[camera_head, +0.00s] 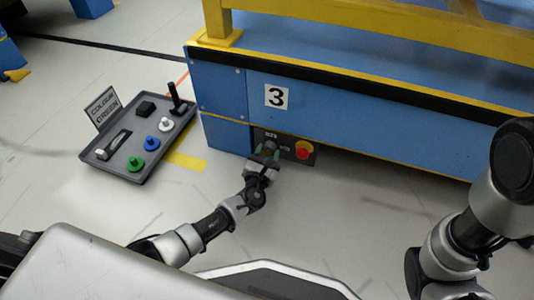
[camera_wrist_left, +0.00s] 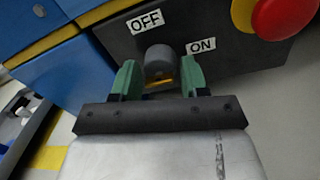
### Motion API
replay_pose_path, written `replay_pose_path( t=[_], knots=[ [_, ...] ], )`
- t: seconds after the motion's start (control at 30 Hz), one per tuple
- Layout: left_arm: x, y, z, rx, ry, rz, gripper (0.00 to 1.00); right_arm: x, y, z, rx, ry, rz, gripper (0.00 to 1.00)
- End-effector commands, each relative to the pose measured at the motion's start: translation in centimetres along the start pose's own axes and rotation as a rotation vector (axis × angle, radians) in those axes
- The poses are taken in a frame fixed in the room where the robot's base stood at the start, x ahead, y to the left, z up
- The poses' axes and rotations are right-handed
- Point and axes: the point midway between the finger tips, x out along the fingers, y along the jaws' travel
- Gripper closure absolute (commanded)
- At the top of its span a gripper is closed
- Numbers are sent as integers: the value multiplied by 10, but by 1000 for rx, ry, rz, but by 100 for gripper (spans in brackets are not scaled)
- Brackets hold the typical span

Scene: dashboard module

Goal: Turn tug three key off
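The tug marked 3 is the blue and yellow body, and its dark control panel (camera_head: 289,139) sits low on the side. In the left wrist view the panel (camera_wrist_left: 118,40) carries an OFF label (camera_wrist_left: 145,21) at upper left and an ON label (camera_wrist_left: 201,46) at right. The grey key knob (camera_wrist_left: 160,61) stands between and below these labels. My left gripper (camera_head: 265,151) is at the panel. Its green fingers (camera_wrist_left: 160,80) stand apart on either side of the knob, with narrow gaps showing. The knob's exact pointing is hard to tell. My right gripper is out of view.
A red emergency button (camera_head: 303,150) on a yellow base is right of the knob. A grey tray (camera_head: 128,178) with colored buttons and a lever stands on the floor at left. The number 3 sign (camera_head: 276,97) is above the panel. Floor around is mostly clear.

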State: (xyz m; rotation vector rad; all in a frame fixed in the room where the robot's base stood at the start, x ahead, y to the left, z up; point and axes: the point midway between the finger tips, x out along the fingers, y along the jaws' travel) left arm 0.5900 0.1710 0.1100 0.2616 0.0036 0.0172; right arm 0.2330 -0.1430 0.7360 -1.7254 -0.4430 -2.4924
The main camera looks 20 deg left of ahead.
Motion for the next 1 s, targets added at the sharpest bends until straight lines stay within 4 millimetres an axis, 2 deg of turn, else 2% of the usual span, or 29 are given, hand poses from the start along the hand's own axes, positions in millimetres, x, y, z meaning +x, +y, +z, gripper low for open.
replay_pose_path(
  t=[0.03, 0.2, 0.57, 1.0],
  knots=[
    [0, 0, 0, 0, 0, 0, 64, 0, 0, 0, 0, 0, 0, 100],
    [0, 0, 0, 0, 0, 0, 88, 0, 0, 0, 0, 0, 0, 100],
    [0, 0, -1, -62, 2, -1, 88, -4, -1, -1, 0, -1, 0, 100],
    [0, 0, 0, -414, 19, -5, 88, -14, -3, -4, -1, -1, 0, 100]
  ],
)
